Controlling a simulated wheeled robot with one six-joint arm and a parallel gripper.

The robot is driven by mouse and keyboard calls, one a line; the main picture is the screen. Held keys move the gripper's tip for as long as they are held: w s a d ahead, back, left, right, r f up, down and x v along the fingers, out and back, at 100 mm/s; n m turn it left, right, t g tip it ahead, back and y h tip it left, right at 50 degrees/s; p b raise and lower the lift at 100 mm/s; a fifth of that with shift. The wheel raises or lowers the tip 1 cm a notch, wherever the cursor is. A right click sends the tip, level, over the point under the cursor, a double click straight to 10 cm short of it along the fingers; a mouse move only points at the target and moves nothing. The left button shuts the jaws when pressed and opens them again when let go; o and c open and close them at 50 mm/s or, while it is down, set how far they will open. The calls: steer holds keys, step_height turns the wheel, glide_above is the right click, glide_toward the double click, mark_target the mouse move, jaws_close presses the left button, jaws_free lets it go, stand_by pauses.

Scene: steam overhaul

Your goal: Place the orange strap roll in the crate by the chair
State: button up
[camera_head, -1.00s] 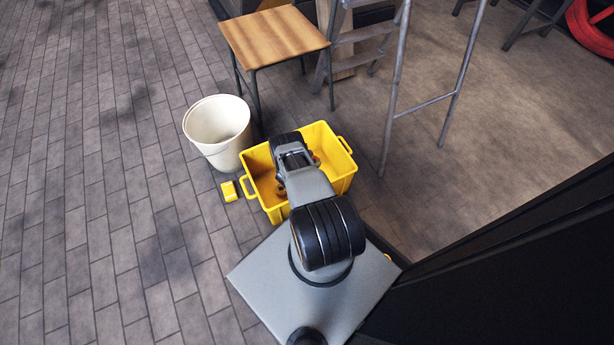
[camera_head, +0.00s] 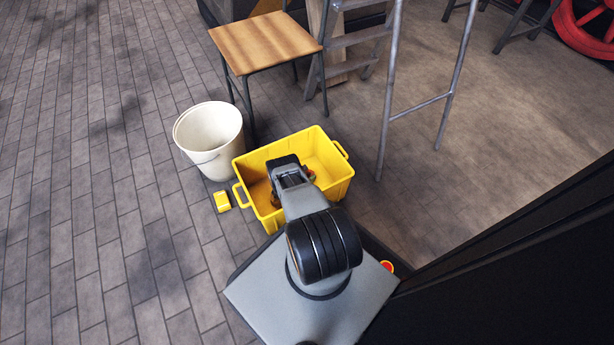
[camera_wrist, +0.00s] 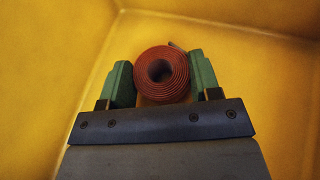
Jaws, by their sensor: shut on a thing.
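The orange strap roll (camera_wrist: 148,90) is a reddish-orange coil with a dark hole in its middle and a short loose end. My gripper (camera_wrist: 163,82) is shut on it, with one green finger on each side. Yellow walls surround the roll and fingers in the wrist view. The yellow crate (camera_head: 330,190) stands on the floor close to the wooden-seated chair (camera_head: 265,42). I cannot tell whether the roll touches the crate bottom.
A cream bucket (camera_head: 210,140) stands left of the crate. A small yellow object (camera_head: 222,201) lies on the paving between bucket and crate. A grey stepladder (camera_head: 388,90) stands behind right. A dark panel (camera_head: 530,260) fills the right front. The paving at left is clear.

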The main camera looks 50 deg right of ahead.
steer(key=shift+f, duration=0.2)
steer(key=o, duration=1)
steer(key=shift+r, duration=0.1)
